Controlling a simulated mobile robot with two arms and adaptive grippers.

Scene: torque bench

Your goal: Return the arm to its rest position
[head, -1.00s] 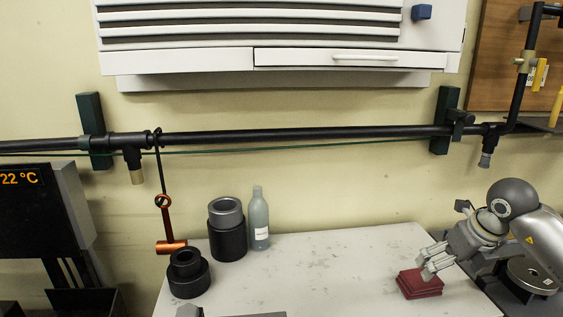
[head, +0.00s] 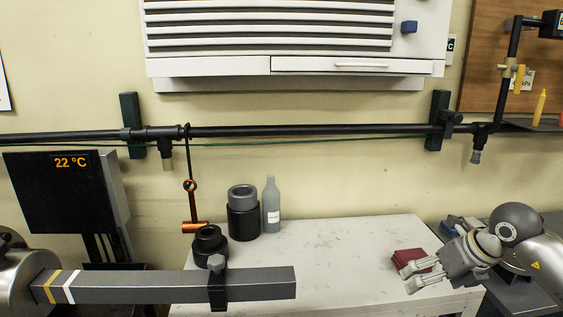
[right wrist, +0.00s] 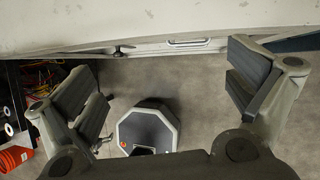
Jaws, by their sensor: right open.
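My right gripper (head: 415,277) is open and empty, its fingers pointing left, in front of the white bench's right front edge in the head view. The right wrist view shows its two fingers spread wide (right wrist: 165,95) with nothing between them, over the floor. My right arm comes in from the right. A dark red block (head: 408,259) lies on the white bench (head: 330,265), just behind the fingers in the picture; they show no hold on it. My left gripper is not in view.
A grey striped beam (head: 170,287) reaches across the lower left. Black round parts (head: 209,243), a black and grey cylinder (head: 243,215) and a grey bottle (head: 271,206) stand at the bench's back left. A pipe (head: 310,131) crosses the wall. The bench's middle is clear.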

